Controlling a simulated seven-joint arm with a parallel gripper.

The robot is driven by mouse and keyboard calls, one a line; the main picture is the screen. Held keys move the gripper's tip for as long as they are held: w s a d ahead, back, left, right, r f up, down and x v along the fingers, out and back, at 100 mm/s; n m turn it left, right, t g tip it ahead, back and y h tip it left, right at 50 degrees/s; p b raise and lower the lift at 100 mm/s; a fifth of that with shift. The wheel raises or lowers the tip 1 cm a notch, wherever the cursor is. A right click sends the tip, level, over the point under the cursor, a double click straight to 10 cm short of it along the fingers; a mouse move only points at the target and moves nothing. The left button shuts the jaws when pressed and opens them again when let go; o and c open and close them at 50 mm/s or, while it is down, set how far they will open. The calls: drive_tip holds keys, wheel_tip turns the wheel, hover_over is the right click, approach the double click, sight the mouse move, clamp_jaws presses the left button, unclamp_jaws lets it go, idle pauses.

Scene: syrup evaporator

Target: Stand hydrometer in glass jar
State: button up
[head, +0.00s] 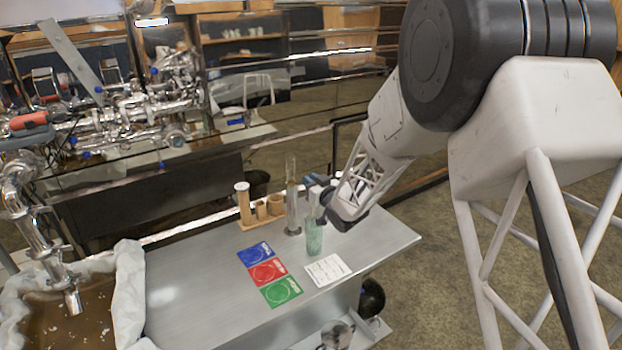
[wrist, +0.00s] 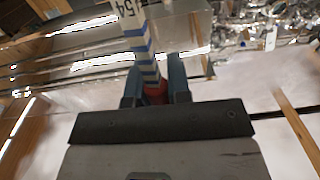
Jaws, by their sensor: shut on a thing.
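My gripper (head: 320,190) is over the right part of the metal table. In the wrist view its two blue-grey fingers (wrist: 157,85) are shut on the hydrometer (wrist: 139,35), a slim rod with blue and white bands, a red part between the fingers and a printed number near the frame's top. In the head view the hydrometer is hard to make out beside the gripper. A tall clear glass jar (head: 292,205) stands upright just left of the gripper. A greenish glass vessel (head: 314,238) stands below the gripper, close to the jar. I cannot tell whether the hydrometer touches either.
A wooden rack (head: 259,212) with several cups stands left of the jar. Blue, red and green cards (head: 268,272) and a white card (head: 327,269) lie in front on the table (head: 200,300). A lined tub of brown liquid (head: 85,315) is at left. The table's left part is clear.

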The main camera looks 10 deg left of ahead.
drive_tip(key=shift+f, duration=2.55)
drive_tip(key=o, duration=0.8)
drive_tip(key=shift+o, duration=0.5)
drive_tip(key=o, duration=0.9)
drive_tip(key=shift+s+d, duration=0.1)
drive_tip(key=shift+v, duration=3.65)
